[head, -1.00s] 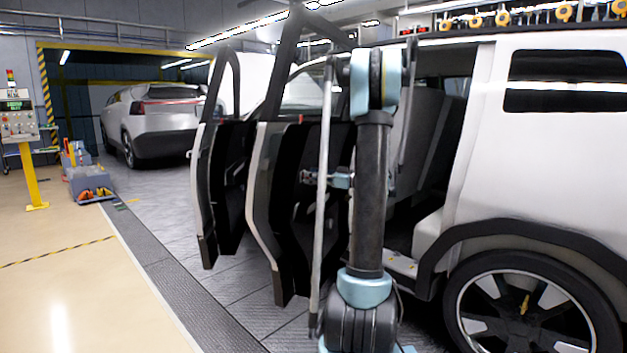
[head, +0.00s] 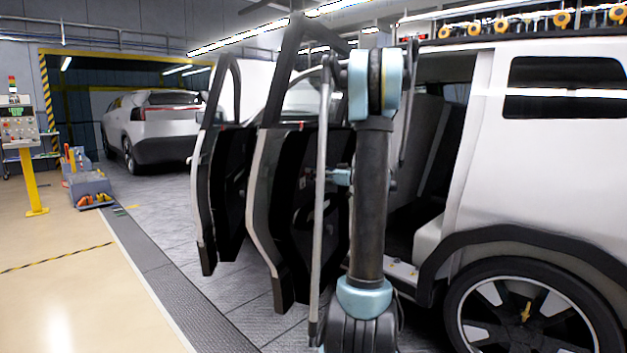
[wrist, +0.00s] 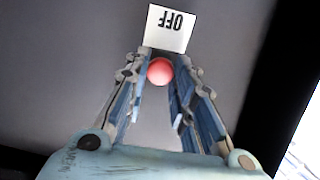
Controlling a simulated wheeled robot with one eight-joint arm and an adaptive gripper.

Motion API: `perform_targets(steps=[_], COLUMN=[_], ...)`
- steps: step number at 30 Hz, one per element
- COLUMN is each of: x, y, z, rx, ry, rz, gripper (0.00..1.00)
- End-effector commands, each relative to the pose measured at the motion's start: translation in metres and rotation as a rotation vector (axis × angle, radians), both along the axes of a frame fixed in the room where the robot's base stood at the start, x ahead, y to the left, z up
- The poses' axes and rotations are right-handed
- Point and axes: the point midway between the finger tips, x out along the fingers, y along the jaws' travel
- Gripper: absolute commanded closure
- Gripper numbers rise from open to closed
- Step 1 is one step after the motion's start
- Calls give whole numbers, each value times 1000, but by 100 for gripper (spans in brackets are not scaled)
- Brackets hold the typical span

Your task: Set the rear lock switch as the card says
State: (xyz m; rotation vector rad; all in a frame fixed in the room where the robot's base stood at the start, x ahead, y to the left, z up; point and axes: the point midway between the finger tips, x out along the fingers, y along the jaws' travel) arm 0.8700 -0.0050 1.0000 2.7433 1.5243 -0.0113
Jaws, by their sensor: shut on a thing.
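In the wrist view a round red knob (wrist: 160,71) sits between my gripper's fingertips (wrist: 159,75), and my gripper is shut on it. A white card (wrist: 169,28) reading OFF, upside down in this view, lies just beyond the knob on a grey surface. In the head view my gripper's blue wrist part (head: 341,177) shows beside the open rear door (head: 284,220); the fingertips and knob are hidden or too small to make out there. The knob's setting cannot be told.
The white car (head: 490,130) stands at the right with its doors open, a second open door (head: 227,190) just left of the rear one. A control stand (head: 28,160) and a grey-blue box (head: 88,184) are at the left. The floor at lower left is clear.

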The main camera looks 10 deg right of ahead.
Motion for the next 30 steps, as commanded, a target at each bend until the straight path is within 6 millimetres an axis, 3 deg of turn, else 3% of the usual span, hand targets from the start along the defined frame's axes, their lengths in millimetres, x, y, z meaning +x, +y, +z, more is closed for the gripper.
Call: perform_targets(steps=[2, 3, 6, 19, 30], x=[2, 3, 2, -1, -30], y=[-1, -2, -1, -6, -54], z=[5, 5, 5, 3, 2], rx=[10, 11, 11, 7, 8], ry=[-4, -5, -5, -3, -3], rz=[-4, -4, -3, -3, -6], gripper=[100, 74, 57, 57, 57])
